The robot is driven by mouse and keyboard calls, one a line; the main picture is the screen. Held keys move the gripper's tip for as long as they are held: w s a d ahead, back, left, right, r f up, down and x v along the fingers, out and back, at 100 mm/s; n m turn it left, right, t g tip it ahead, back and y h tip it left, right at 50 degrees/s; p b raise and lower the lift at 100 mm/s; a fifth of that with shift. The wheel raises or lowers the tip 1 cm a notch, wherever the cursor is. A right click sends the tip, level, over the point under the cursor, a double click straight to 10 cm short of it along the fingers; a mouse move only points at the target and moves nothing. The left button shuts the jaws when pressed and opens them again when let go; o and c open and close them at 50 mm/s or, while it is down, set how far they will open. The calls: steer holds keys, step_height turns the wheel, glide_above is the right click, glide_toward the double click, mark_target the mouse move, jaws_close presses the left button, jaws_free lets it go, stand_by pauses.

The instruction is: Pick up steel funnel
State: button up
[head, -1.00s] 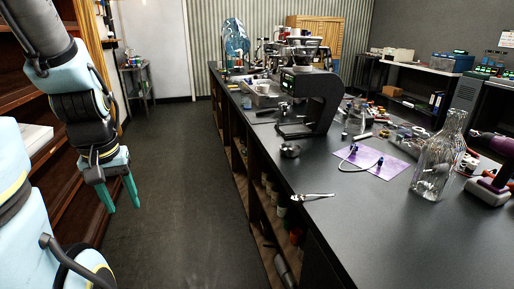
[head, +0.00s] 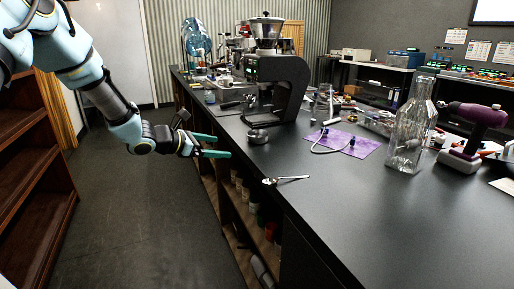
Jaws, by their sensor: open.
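A small round steel piece (head: 258,136), which looks like the steel funnel, sits on the dark counter (head: 330,200) near its left edge, in front of the black coffee grinder. It is too small to make out its exact shape. My gripper (head: 222,146) reaches in from the left with its two green fingers apart and nothing between them. The fingers point right, towards the steel piece, and show a short way left of it in the picture, around the counter's left edge. The gap in depth cannot be told.
The black grinder (head: 280,88) stands just behind the steel piece. A ratchet-like metal tool (head: 287,179) lies nearer on the counter. A purple mat (head: 352,147), a clear glass bottle (head: 408,130) and a purple drill (head: 470,125) are to the right.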

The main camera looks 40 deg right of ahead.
mark_target(251, 139)
steer(key=d+n, duration=0.1)
steer(key=d, duration=0.2)
steer(key=d+f+n+t+h, duration=0.1)
steer(key=d, duration=0.3)
steer(key=w+d+n+h, duration=0.1)
steer(key=d+n, duration=0.1)
steer(key=d, duration=0.2)
steer(key=shift+w+d+f+p, duration=0.1)
steer(key=shift+d+f+p, duration=0.1)
steer(key=shift+f+p, duration=0.1)
steer(key=p+x, duration=0.2)
steer(key=x, duration=0.3)
steer(key=shift+d+p, duration=0.1)
steer(key=shift+p, duration=0.3)
steer(key=shift+w+d+f, duration=0.1)
steer(key=shift+d+f, duration=0.15)
steer(key=shift+d, duration=0.25)
steer(key=shift+c, duration=0.4)
steer(key=c, duration=0.9)
steer(key=shift+r, duration=0.15)
